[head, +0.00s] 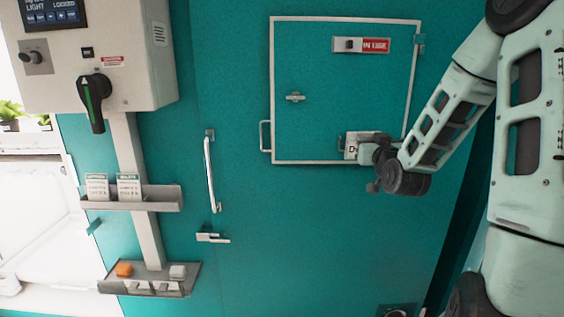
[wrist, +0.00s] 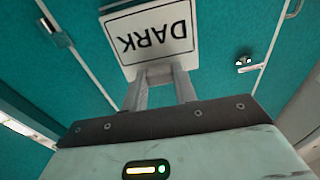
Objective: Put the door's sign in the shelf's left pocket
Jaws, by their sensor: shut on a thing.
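The sign (head: 351,143), a white plate, is at the lower right of the small door (head: 335,95) in the head view. In the wrist view the sign (wrist: 158,38) reads DARK upside down. In the head view my gripper (head: 366,149) covers part of the sign. I cannot tell whether the sign still touches the door. The grey shelf (head: 160,199) is at the left on a post, well away from my gripper. Two printed cards (head: 97,187) (head: 129,187) stand on its left and middle parts.
A control box (head: 135,45) with a dark handle hangs above the shelf. A lower tray (head: 190,275) carries an orange block (head: 124,269) and a white block (head: 178,271). A long door handle (head: 209,172) and a lever (head: 212,238) stand out between shelf and gripper. A red-white slider (head: 361,45) is above.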

